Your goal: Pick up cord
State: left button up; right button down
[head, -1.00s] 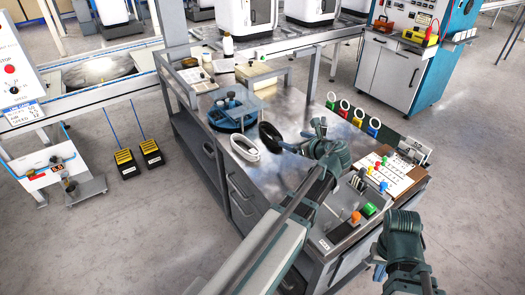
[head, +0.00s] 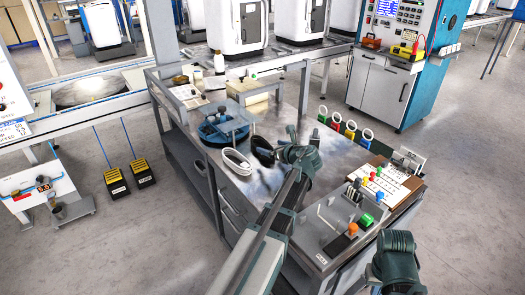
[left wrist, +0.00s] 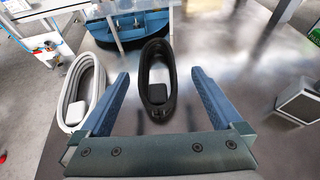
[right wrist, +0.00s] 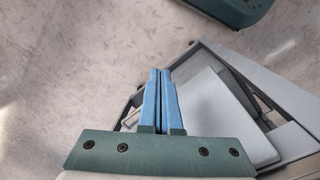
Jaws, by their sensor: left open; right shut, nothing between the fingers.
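A coiled black cord (head: 261,151) lies on the metal bench top. In the left wrist view, the black cord (left wrist: 156,80) lies ahead, its near end between my open fingers with gaps on both sides. A coiled white cord (head: 236,163) lies just left of it; the white cord (left wrist: 82,90) is outside my left finger in the left wrist view. My left gripper (left wrist: 158,78) is open and empty. In the head view its wrist hides part of the bench beside the black cord. My right gripper (right wrist: 160,75) is shut and empty, away from both cords.
A blue round fixture (head: 222,128) stands behind the cords. Several coloured ring-handled tags (head: 345,128) line the bench's far right edge. A button panel (head: 345,225) and a white board with pegs (head: 378,187) occupy the right end. Pale floor shows below my right gripper.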

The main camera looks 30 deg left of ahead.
aim_at(263, 146)
pick_arm(q)
jog(key=shift+w+a+f, duration=0.1)
jog(key=shift+a+f, duration=0.15)
jog(key=b+x, duration=0.1)
jog(key=x, duration=0.1)
jog(key=b+x, duration=0.1)
jog(key=x, duration=0.1)
jog(key=shift+a+f+b, duration=0.25)
jog(key=shift+f+b, duration=0.05)
jog(key=c, duration=1.5)
jog(key=shift+r, duration=0.15)
notch_tip(263, 146, up, 10)
jog(key=p, duration=1)
jog(key=shift+r, duration=0.1)
